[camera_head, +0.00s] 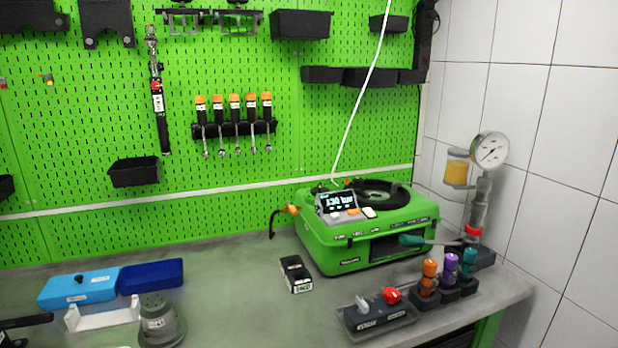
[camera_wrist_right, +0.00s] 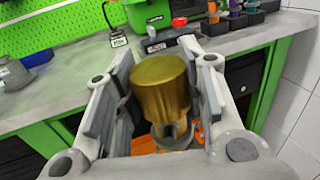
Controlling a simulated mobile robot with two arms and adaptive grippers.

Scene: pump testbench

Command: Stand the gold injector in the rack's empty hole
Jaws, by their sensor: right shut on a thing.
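In the right wrist view my right gripper (camera_wrist_right: 158,68) is shut on the gold injector (camera_wrist_right: 160,88), with its wide gold cap between the two pads. The injector is held in front of the bench's edge, apart from the rack. The rack (camera_head: 444,295) stands at the right end of the bench in the head view. It holds an orange injector (camera_head: 428,278), a purple injector (camera_head: 450,269) and a teal injector (camera_head: 469,263). I cannot make out its empty hole.
A green test machine (camera_head: 370,235) stands behind the rack, and a pressure gauge (camera_head: 490,150) stands at the right by the tiled wall. A switch box with a red button (camera_head: 391,295) sits left of the rack. The bench middle (camera_head: 230,290) is mostly clear.

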